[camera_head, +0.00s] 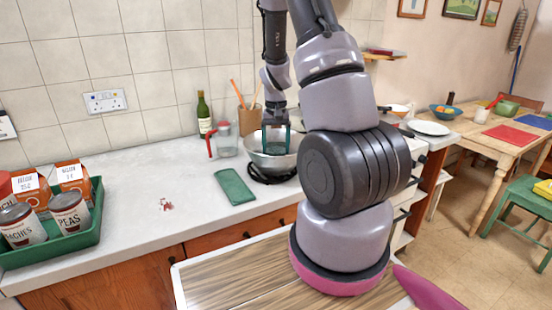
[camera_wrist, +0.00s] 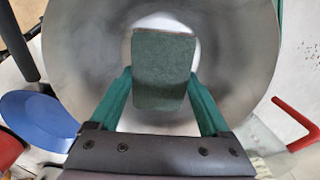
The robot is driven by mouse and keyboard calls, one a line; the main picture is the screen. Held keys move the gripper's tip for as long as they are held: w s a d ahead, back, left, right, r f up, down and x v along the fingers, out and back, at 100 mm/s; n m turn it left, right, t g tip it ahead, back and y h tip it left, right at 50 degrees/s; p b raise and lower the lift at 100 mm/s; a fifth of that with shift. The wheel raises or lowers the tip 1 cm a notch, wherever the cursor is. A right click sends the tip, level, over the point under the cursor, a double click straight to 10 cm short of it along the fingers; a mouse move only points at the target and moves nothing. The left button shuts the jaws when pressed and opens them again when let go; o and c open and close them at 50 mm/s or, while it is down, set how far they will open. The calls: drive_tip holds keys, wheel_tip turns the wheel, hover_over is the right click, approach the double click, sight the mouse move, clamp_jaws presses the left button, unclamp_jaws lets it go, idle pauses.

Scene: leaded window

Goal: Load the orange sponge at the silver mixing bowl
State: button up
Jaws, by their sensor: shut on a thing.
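The silver mixing bowl (camera_head: 258,161) stands on the counter near its back right part, on something dark. My gripper (camera_head: 276,143) is over the bowl, pointing down, its green fingers at or within the rim. In the wrist view the sponge (camera_wrist: 162,75) shows a dark green face with a thin brownish-orange edge. It sits between the tips of my gripper (camera_wrist: 160,98), which is shut on it. The bowl's shiny inside (camera_wrist: 240,50) surrounds the sponge in that view. Whether the sponge touches the bowl's bottom I cannot tell.
A jug with a red handle (camera_head: 226,140), a green bottle (camera_head: 203,115) and a utensil pot (camera_head: 249,117) stand behind and left of the bowl. A green cloth (camera_head: 235,186) lies in front. A green tray (camera_head: 88,232) with cans and cartons is far left. The counter between is mostly clear.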

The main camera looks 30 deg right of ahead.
sight(276, 147)
drive_tip(key=shift+r, duration=4.85)
drive_tip(key=shift+r, duration=2)
